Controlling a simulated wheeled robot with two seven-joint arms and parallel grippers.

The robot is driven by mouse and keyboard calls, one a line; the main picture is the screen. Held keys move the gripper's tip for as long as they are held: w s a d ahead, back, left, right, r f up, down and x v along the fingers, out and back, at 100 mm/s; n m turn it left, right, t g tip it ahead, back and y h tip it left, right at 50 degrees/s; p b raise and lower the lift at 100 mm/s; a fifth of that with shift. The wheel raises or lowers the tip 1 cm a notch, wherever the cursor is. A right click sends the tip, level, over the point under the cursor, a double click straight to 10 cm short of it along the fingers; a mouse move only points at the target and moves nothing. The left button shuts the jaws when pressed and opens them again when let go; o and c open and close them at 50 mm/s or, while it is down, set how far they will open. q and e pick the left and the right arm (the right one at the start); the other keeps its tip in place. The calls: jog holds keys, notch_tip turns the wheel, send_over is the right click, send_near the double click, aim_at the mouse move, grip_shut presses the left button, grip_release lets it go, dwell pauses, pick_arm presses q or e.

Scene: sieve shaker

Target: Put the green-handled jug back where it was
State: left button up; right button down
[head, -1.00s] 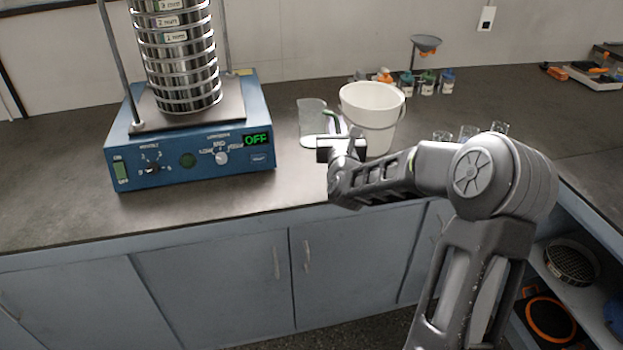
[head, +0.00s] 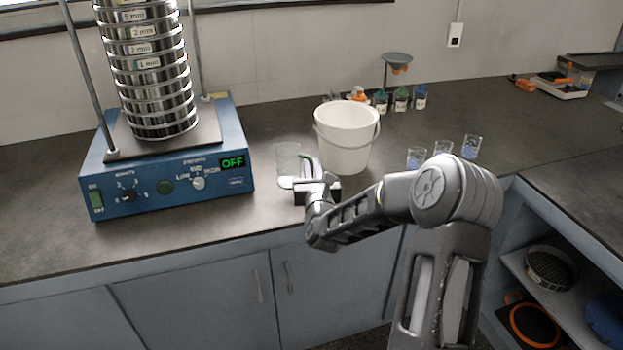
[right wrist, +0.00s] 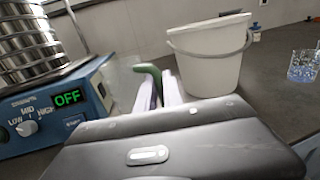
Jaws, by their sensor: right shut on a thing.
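The green-handled jug (head: 287,160) is a clear vessel with a pale layer at its bottom. It is in the head view between the blue sieve shaker and the white bucket, and looks upright. My right gripper (head: 316,182) is at its right side, shut on its handle. In the right wrist view the green handle (right wrist: 149,72) shows between the fingers (right wrist: 158,90), and the clear body is faint behind it. I cannot tell whether the jug's base touches the counter. My left gripper is not in view.
The sieve shaker (head: 168,183) reads OFF and bears a tall sieve stack (head: 150,75). The white bucket (head: 345,140) stands close behind my right gripper. Several small glasses (head: 443,150) stand to the right. Bottles (head: 401,99) and a funnel stand (head: 397,60) are at the back.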

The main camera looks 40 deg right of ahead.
notch_tip(320, 180, down, 4)
jog(key=shift+r, duration=0.15)
jog(key=c, duration=1.5)
grip_release()
jog(key=shift+r, duration=0.1)
jog(key=shift+s+a, duration=0.15)
jog(key=shift+s, duration=0.15)
jog(key=b+v, duration=0.1)
jog(key=v, duration=1)
jog(key=shift+s+a+b, duration=0.15)
jog(key=shift+b, duration=0.25)
